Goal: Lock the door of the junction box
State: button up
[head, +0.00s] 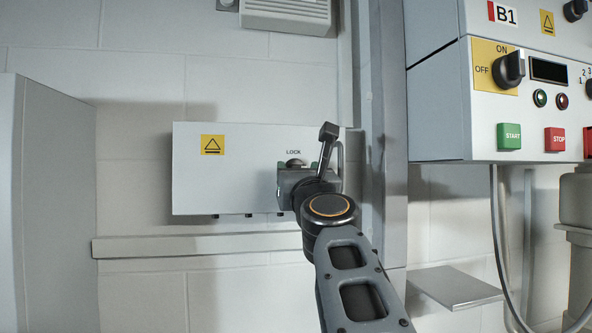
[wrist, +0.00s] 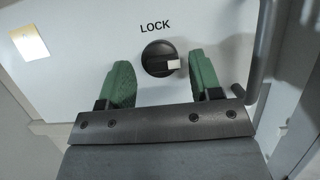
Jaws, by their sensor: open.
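The junction box door (head: 235,180) is a white panel on the wall with a yellow warning label at its upper left. It looks closed. Under the word LOCK sits a black round lock knob (wrist: 161,58) with a pale mark on its right side. In the head view only the top of the knob (head: 294,163) shows above my gripper. My gripper (wrist: 163,72) has green fingers and is open, with one finger on each side of the knob. The fingers look apart from the knob.
A grey handle (wrist: 258,60) stands at the right of the door. A grey vertical post (head: 390,130) rises close to the right of my arm. A control box (head: 440,110) with switches and buttons hangs at upper right. A white cabinet (head: 60,200) stands at left.

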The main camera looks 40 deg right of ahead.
jog(key=shift+w+d+r, duration=0.1)
jog(key=shift+w+d, duration=0.1)
jog(key=shift+h, duration=0.3)
jog(key=c, duration=0.8)
jog(key=shift+o, duration=0.2)
